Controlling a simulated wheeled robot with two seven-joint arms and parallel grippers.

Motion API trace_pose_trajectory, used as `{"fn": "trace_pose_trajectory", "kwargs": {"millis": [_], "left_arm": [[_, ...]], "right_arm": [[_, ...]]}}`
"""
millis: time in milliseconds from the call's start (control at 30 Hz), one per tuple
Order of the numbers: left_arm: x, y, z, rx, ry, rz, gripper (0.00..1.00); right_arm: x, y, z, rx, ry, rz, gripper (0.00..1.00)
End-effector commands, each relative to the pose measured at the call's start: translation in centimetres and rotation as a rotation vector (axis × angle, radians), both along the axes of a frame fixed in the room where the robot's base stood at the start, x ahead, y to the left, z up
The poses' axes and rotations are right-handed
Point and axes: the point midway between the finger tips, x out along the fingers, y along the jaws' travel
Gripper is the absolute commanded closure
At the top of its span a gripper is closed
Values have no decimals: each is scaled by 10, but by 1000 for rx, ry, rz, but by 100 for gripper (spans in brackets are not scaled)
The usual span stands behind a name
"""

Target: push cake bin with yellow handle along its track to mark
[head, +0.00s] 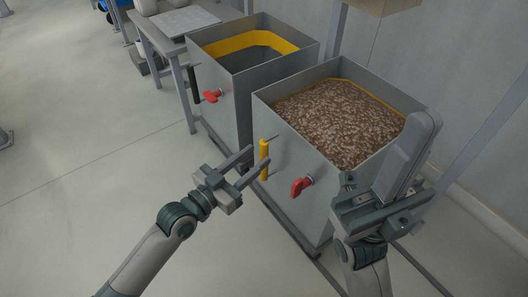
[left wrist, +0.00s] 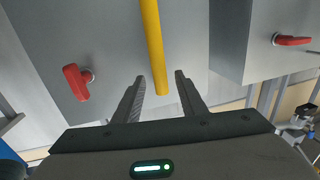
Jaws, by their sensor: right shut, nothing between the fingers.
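The cake bin with the yellow handle is a grey metal bin (head: 283,128) filled with brown crumbly material (head: 335,118). Its upright yellow handle (head: 264,160) is on the face towards me, left of a red lever (head: 302,187). My left gripper (head: 258,159) is open at this handle. In the left wrist view, the handle (left wrist: 152,40) runs down between the open fingers (left wrist: 160,78), its lower end showing between them; I cannot tell whether they touch it. My right gripper (head: 424,125) is shut and empty, raised in front of the bin's right side.
A second grey bin (head: 235,85), with a black handle (head: 194,85) and red lever (head: 213,96), stands close behind to the left. Track rails (head: 415,264) run along the floor under the bins.

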Motion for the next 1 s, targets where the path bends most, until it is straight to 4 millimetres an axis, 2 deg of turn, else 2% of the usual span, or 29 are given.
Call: {"fn": "trace_pose_trajectory", "kwargs": {"millis": [100, 300, 700, 733, 867, 900, 1000], "left_arm": [[14, -14, -1, -1, -1, 0, 62], [29, -27, -1, -1, 0, 0, 62], [33, -30, 0, 1, 0, 0, 62], [33, -30, 0, 1, 0, 0, 64], [33, -30, 0, 1, 0, 0, 96], [33, -30, 0, 1, 0, 0, 100], [33, -30, 0, 1, 0, 0, 100]], "right_arm": [[1, 2, 0, 10, -8, 10, 100], [2, 3, 4, 17, -20, 15, 100], [-1, 3, 8, 16, -39, 17, 100], [-1, 3, 8, 16, -38, 17, 100], [-1, 3, 7, 16, -34, 17, 100], [-1, 3, 7, 15, -32, 17, 100], [1, 3, 5, 14, -27, 17, 100]]}}
